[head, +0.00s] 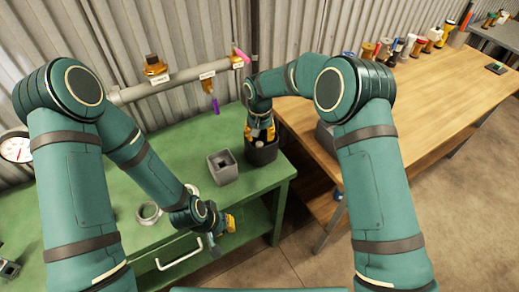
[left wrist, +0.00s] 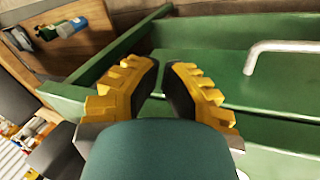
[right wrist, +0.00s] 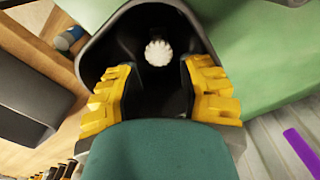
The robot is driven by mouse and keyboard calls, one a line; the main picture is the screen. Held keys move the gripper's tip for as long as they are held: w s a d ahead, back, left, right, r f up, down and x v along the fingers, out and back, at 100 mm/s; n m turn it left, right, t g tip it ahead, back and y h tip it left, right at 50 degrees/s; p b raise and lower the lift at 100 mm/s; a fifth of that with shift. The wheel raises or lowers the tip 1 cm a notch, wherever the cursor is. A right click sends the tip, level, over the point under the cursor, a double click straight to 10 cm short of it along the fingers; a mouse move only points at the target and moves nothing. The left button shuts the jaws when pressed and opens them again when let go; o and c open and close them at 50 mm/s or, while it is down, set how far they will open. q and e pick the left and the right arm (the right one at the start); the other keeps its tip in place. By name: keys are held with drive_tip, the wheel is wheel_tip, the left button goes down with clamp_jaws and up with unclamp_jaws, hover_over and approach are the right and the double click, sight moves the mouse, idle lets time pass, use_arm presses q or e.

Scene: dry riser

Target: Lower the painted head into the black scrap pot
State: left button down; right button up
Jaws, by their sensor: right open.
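The black scrap pot (head: 263,156) stands on the green bench's right end. In the right wrist view the pot (right wrist: 205,28) opens up beneath my right gripper (right wrist: 157,75). That gripper (head: 261,132) points down into its mouth, jaws apart and empty. A white, ribbed round piece (right wrist: 158,52), apparently the painted head, lies inside the pot beyond the fingertips, apart from both fingers. My left gripper (left wrist: 161,65) hangs by the bench's front edge with nothing seen in it. Its fingertips come close together; whether they meet is unclear.
A grey square container (head: 222,167) stands left of the pot. White rings (head: 148,212) lie on the green bench (head: 110,195). A pipe (head: 180,80) with fittings and a purple tag (head: 215,105) runs behind. The wooden table (head: 430,95) at right has several items along its back.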

wheel_tip(320, 180, up, 11)
idle(0.3)
drive_tip(key=shift+r, duration=0.15)
